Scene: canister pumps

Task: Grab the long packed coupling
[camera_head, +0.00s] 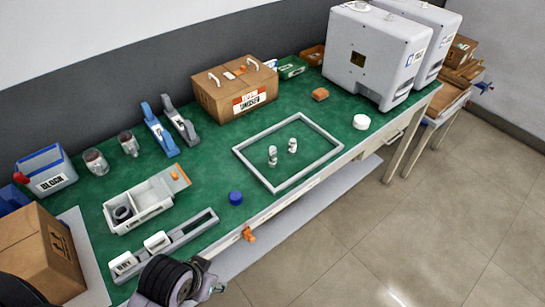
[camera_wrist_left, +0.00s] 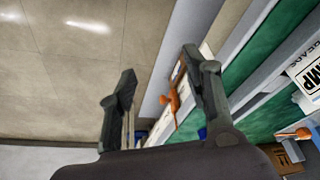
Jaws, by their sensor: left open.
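Two small white-and-grey cylindrical parts (camera_head: 272,155) (camera_head: 292,145) stand upright inside a light grey rectangular frame (camera_head: 286,187) on the green table. Which part is the long packed coupling I cannot tell for sure. My left gripper (camera_head: 210,282) is at the near table edge, well away from these parts. In the left wrist view its two fingers (camera_wrist_left: 162,85) are spread with nothing held between them. An orange piece (camera_wrist_left: 169,110) on the table edge shows beyond the fingers. My right gripper is not in view.
A divided white tray (camera_head: 150,204) holds a dark ring. A grey rack with white blocks (camera_head: 185,236) and a blue cap (camera_head: 236,198) are nearby. A cardboard box (camera_head: 235,90) and large grey machines (camera_head: 372,55) stand behind. Green surface around the frame is mostly clear.

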